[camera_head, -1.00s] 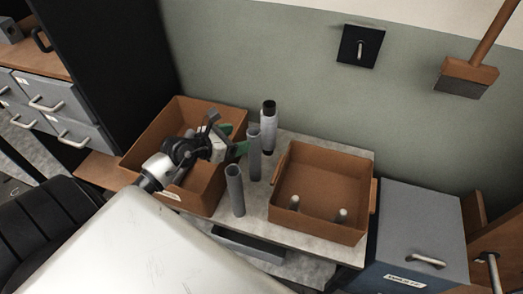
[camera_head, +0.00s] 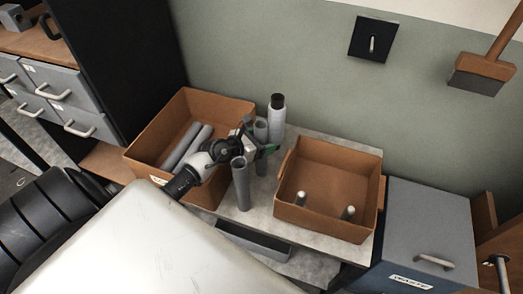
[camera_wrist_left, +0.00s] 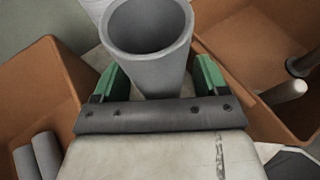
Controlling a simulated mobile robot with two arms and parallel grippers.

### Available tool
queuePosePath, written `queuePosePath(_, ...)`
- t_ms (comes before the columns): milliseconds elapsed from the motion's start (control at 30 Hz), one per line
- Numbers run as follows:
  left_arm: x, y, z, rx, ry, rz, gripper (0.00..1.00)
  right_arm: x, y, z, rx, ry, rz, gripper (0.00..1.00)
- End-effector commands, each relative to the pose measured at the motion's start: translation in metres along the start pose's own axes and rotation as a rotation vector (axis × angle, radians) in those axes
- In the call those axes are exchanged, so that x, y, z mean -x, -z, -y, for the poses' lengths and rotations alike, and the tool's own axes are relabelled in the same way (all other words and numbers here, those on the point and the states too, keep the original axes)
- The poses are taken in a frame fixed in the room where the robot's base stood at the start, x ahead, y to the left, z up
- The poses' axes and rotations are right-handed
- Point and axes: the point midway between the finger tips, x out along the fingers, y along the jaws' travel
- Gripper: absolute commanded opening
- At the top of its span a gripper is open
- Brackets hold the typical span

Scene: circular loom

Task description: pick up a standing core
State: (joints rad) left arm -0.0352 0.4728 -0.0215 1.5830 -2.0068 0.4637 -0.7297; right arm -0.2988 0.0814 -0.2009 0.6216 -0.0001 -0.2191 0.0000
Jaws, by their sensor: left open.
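Two grey hollow cores stand upright on the table between the boxes: a front core (camera_head: 241,188) and a back core (camera_head: 261,128). My left gripper (camera_head: 262,151) is at the back core, its green fingers open on either side. In the left wrist view a grey core (camera_wrist_left: 149,45) stands between the green fingers (camera_wrist_left: 159,78), its open top tilted toward the camera; small gaps seem to show beside it. My right gripper is not in view.
A left brown box (camera_head: 145,136) holds grey cores (camera_head: 187,146) lying down. A right brown box (camera_head: 327,157) holds two pale-topped pieces (camera_head: 301,198). Bare table (camera_head: 258,195) lies before the right box.

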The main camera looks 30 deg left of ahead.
Motion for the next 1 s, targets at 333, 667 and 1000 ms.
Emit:
queuePosePath(333,-0.001,0.0,0.0,0.001,0.0,0.0,0.55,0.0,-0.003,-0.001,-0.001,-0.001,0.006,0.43)
queuePosePath(667,-0.001,0.0,0.0,0.001,0.0,0.001,0.18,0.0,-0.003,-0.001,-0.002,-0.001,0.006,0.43)
queuePosePath(1000,0.01,-0.027,0.0,-0.001,0.0,0.004,0.18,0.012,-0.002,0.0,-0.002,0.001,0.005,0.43)
